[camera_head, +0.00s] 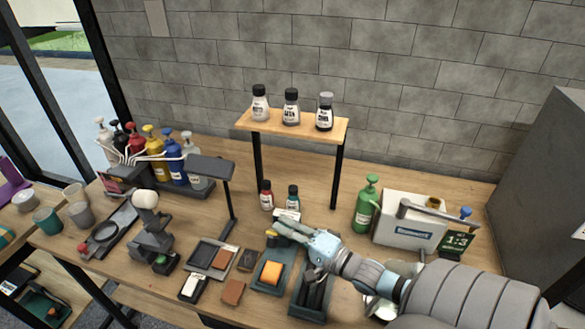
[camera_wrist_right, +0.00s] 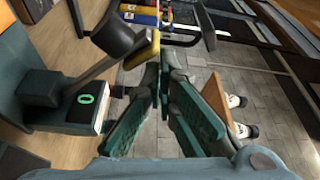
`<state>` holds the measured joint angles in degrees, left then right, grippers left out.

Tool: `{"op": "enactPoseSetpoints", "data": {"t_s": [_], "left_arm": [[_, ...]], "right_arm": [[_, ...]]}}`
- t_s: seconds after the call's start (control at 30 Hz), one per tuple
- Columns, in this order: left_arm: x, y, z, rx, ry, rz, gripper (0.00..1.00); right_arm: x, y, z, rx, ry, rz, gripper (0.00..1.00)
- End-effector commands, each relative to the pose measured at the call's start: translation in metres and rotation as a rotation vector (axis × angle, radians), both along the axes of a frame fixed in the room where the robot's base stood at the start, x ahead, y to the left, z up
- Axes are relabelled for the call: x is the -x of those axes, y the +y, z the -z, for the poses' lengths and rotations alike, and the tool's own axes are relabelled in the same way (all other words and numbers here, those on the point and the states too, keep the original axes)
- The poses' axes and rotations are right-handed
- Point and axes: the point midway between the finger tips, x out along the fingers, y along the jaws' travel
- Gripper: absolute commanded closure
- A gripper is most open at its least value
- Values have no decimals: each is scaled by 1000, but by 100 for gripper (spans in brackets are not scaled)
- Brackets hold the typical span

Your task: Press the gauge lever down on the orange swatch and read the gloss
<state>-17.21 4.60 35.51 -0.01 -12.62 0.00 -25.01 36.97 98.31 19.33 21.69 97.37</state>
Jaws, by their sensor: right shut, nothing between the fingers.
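The gauge (camera_head: 152,240) is a dark stand with a pale round lever knob (camera_head: 145,200), left of centre on the table. In the right wrist view the gauge (camera_wrist_right: 40,88) shows a green 0 on its display (camera_wrist_right: 87,99), and its lever (camera_wrist_right: 112,38) is raised. An orange block (camera_head: 270,272) lies in a teal tray; I cannot tell whether it is the swatch. A brown-orange square (camera_head: 222,259) lies in a grey tray. My right gripper (camera_head: 275,232) is shut and empty, to the right of the gauge and apart from it. Its fingers meet in the wrist view (camera_wrist_right: 164,78).
A wooden shelf (camera_head: 290,125) on dark posts holds three bottles. Coloured pump bottles (camera_head: 172,162) stand at the back left. A dark lamp-like stand (camera_head: 212,168) rises between gauge and shelf. A green bottle (camera_head: 366,204) and a white box (camera_head: 408,232) stand at right.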

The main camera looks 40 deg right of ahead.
Motion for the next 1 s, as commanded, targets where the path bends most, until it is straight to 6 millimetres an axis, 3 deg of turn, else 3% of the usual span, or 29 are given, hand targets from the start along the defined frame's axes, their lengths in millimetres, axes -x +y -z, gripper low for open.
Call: {"op": "enactPoseSetpoints", "data": {"t_s": [0.53,1.0], "left_arm": [[0,0,0,0,-1,0,47],[0,0,0,0,-1,0,47]], "right_arm": [[0,0,-4,2,-1,0,100],[-1,2,-79,4,1,-9,100]]}}
